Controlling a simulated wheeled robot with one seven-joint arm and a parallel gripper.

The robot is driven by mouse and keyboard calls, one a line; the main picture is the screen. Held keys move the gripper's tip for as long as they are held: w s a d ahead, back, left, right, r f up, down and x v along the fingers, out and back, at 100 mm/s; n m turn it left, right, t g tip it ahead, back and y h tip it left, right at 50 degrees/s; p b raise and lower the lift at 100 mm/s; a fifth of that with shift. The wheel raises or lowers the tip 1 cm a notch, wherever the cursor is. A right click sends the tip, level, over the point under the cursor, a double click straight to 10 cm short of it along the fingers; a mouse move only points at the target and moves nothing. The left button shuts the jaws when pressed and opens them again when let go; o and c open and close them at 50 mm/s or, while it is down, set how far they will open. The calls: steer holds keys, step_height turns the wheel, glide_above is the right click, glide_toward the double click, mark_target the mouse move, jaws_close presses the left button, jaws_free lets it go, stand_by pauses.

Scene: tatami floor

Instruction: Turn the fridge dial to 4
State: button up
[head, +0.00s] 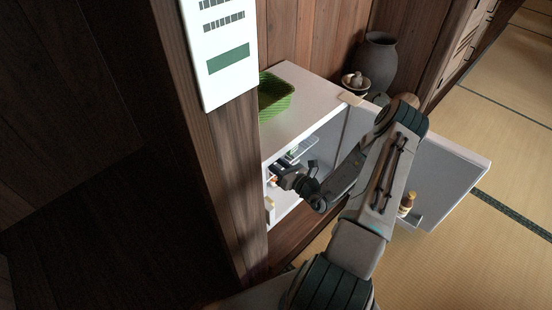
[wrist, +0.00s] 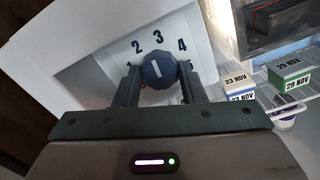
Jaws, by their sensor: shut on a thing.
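The fridge (head: 305,95) stands open in the head view, and my arm reaches into it. In the wrist view the dark blue, faceted dial (wrist: 158,71) sits on a white panel with numbers around it. The 2, 3 and 4 are readable; marks beside the fingers are partly hidden. The dial's short white line tilts slightly up and left, roughly between 2 and 3. My gripper (wrist: 159,88) is shut on the dial, one finger at each side. In the head view my gripper (head: 274,180) is inside the fridge and the dial cannot be made out.
Date-marked boxes (wrist: 290,76) stand on a rack right of the dial, near a dark package (wrist: 278,18). The open fridge door (head: 455,175) holds a bottle (head: 407,204). A green basket (head: 275,97) sits on top. A wooden post (head: 222,190) stands close left.

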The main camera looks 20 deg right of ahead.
steer(key=m+p, duration=0.6)
steer(key=m, duration=0.6)
steer(key=shift+f+m, duration=0.1)
steer(key=shift+m, duration=0.2)
stand_by(0.4)
steer(key=o, duration=1)
steer(key=p+v, duration=0.2)
steer(key=v, duration=1.2)
